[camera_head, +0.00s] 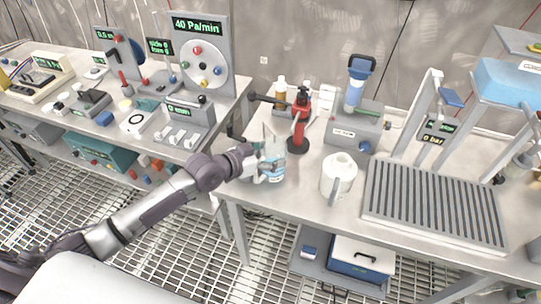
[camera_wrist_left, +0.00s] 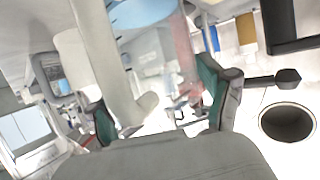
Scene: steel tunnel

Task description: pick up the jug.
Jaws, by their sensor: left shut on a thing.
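A clear, see-through jug (camera_head: 275,158) is at the front left of the right-hand bench, by the bench's left end. My left gripper (camera_head: 262,167) reaches it from the left and is shut on it. In the left wrist view, the two green-padded fingers of the gripper (camera_wrist_left: 160,108) stand either side of the pale, see-through jug (camera_wrist_left: 158,55). The gripper hides part of the jug in the head view, and I cannot tell whether its base touches the bench. My right gripper is not in view.
A white pitcher (camera_head: 338,180) stands right of the clear jug. A red stand (camera_head: 299,125) is close behind it. A slatted grey rack (camera_head: 435,205) fills the bench's right. The left bench (camera_head: 165,150) holds several instruments, with a gap between benches.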

